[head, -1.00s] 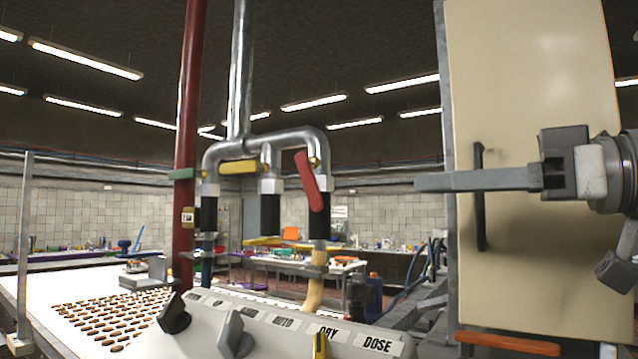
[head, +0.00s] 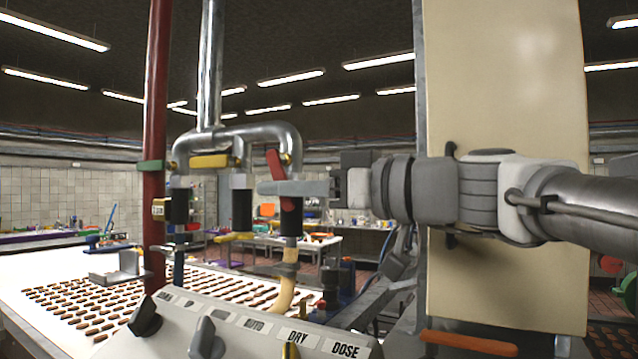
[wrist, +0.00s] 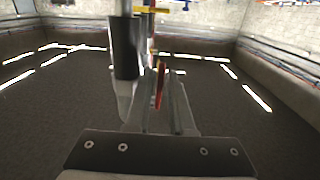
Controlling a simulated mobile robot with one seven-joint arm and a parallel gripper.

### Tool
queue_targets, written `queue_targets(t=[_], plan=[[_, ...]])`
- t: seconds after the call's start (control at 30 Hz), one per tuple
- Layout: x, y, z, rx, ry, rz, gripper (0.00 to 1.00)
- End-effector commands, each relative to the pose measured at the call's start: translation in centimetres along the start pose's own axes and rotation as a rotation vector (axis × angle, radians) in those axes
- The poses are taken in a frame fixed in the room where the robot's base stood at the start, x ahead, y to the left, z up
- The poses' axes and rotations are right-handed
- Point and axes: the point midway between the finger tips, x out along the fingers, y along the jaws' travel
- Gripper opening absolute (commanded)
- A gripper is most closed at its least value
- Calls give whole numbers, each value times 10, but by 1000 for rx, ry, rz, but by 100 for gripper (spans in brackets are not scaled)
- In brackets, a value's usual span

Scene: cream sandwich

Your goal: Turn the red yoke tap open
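The red yoke tap (head: 274,163) is a long red lever on the right branch of the silver pipe yoke (head: 255,132). It hangs steeply, its lower end leaning right. My gripper (head: 268,188) reaches in from the right at the lever's mid-height, and a grey finger hides part of it. In the wrist view my gripper (wrist: 158,105) is open, with the red lever (wrist: 160,88) edge-on between its two fingers. A gap shows beside the lever, and whether either finger touches it I cannot tell.
A sloped panel with knobs (head: 255,335) stands below. A tall cream cabinet door (head: 505,80) is behind my arm.

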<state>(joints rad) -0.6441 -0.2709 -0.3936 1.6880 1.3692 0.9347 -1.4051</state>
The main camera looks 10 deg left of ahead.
Motion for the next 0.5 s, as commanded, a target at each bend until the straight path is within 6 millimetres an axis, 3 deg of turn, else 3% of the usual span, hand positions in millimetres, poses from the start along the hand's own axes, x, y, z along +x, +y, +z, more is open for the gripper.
queue_targets(t=[0.2,0.3,0.33,0.5], plan=[[0,0,0,0,0,0,19],[0,0,0,0,0,0,1],[0,0,0,0,0,0,0],[0,0,0,0,0,0,0]])
